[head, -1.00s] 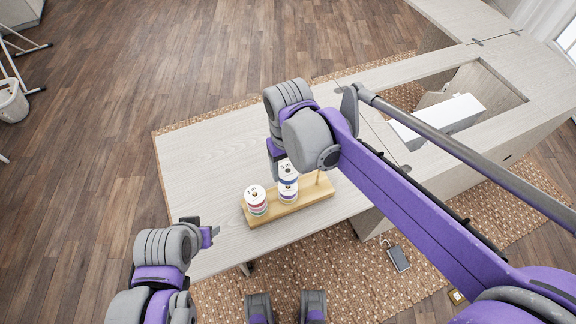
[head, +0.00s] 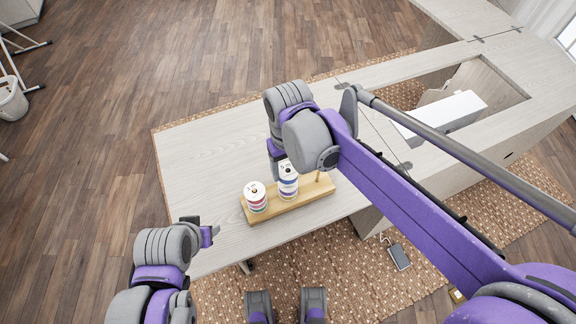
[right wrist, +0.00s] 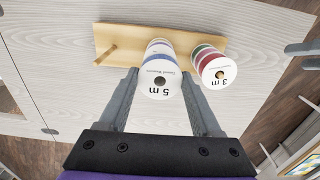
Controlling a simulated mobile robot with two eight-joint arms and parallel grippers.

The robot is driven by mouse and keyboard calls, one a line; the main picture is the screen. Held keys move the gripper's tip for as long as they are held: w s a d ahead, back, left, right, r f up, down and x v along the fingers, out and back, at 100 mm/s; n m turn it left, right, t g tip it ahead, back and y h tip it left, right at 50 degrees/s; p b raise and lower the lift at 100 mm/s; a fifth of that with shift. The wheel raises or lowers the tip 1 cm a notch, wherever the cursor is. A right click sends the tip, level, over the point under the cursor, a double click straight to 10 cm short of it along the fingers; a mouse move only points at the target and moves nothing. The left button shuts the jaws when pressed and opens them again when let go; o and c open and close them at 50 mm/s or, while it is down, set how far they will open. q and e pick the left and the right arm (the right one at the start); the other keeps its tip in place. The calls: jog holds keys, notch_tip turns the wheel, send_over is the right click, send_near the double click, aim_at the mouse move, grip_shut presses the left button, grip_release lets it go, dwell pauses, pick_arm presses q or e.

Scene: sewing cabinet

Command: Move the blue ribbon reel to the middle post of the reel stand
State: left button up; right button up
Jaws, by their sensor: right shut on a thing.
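The blue ribbon reel (right wrist: 160,80) is white with "5 m" on its top. It sits at the middle of the wooden reel stand (head: 232,217), upright and in line with the reel below it (head: 289,192). The post under them is hidden.
A stack with red and green ribbon (head: 256,198), marked "3 m", stands beside the blue reel on the stand. The post at the other end (right wrist: 105,55) is bare. The pale table (head: 200,165) is clear left of the stand. A white box-like object (head: 455,112) lies in the table's opening.

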pick_arm(q)
jog(key=shift+s+f+b, duration=0.15)
jog(key=shift+f+b, duration=0.6)
jog(key=shift+f, duration=0.05)
pick_arm(e)
jog(key=shift+f, duration=1.3)
jog(key=o, duration=1.4)
jog(key=shift+r, duration=0.1)
pick_arm(q)
jog(key=shift+r+p, duration=0.6)
jog(key=shift+r, duration=0.05)
pick_arm(e)
notch_tip(320, 180, up, 11)
pick_arm(q)
jog(key=r+p, duration=0.1)
jog(key=r, duration=0.1)
jog(key=w+r+p, duration=0.1)
jog(key=p, duration=0.1)
jog(key=r+p, duration=0.2)
jog(key=shift+w+r, duration=0.3)
jog(key=shift+r, duration=0.05)
pick_arm(e)
jog(key=s+d+f+m+t, duration=0.2)
jog(key=s+d+f, duration=0.2)
jog(key=d, duration=0.3)
jog(key=s+d+f+m+t, duration=0.2)
jog(key=s+d+f+t, duration=0.1)
jog(key=s+d, duration=0.4)
jog(key=shift+d+f, duration=0.45)
jog(key=shift+d, duration=0.15)
